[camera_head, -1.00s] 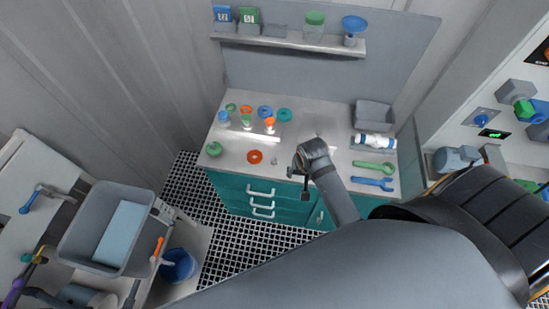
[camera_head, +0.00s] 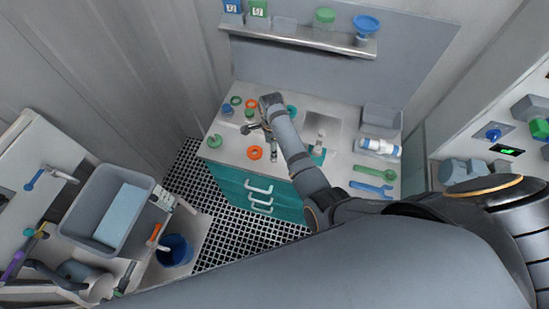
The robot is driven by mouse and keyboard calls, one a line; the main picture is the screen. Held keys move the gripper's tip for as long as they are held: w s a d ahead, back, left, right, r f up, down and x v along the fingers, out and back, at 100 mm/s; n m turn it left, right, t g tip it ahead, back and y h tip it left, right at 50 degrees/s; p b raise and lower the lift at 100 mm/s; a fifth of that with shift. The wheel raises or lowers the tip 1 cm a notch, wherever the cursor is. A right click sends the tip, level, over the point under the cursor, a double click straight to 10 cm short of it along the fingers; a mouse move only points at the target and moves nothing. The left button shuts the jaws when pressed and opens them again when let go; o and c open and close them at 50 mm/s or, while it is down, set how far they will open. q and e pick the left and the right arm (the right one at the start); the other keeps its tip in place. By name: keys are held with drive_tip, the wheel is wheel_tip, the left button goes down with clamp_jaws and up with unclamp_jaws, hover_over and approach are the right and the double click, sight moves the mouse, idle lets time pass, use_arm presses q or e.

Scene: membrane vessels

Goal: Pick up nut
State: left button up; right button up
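Several ring-shaped pieces that look like nuts lie on the counter. An orange ring (camera_head: 254,153) lies near the front left. A green ring (camera_head: 236,101), a second orange ring (camera_head: 252,103) and a teal ring (camera_head: 292,111) lie further back. My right gripper (camera_head: 257,130) hangs over the left part of the counter, behind the front orange ring and apart from it in the picture. Its fingers are small and dark, so I cannot tell whether they are open or shut. The gripper and arm hide some of the pieces behind them. My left gripper is out of view.
A green knob-like piece (camera_head: 214,142) stands at the counter's left edge. A green wrench (camera_head: 380,173) and a blue wrench (camera_head: 371,188) lie at the right, by a grey bin (camera_head: 382,117). A shelf (camera_head: 300,37) runs above the back. A cart with a grey tub (camera_head: 83,218) stands left.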

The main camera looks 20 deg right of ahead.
drive_tip(key=shift+f, duration=0.7)
drive_tip(key=shift+w+d+f, duration=0.1)
drive_tip(key=shift+d+f, duration=0.05)
drive_tip(key=shift+f, duration=0.2)
drive_tip(key=shift+w+d+f, duration=0.1)
drive_tip(key=shift+d+f, duration=0.15)
drive_tip(key=shift+f, duration=0.35)
drive_tip(key=f+b, duration=0.4)
drive_tip(key=shift+s+a+f, duration=0.1)
drive_tip(key=shift+s+f, duration=0.1)
drive_tip(key=shift+r, duration=0.1)
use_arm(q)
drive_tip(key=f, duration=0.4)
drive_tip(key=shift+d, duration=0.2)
use_arm(e)
drive_tip(key=shift+r, duration=0.1)
clamp_jaws()
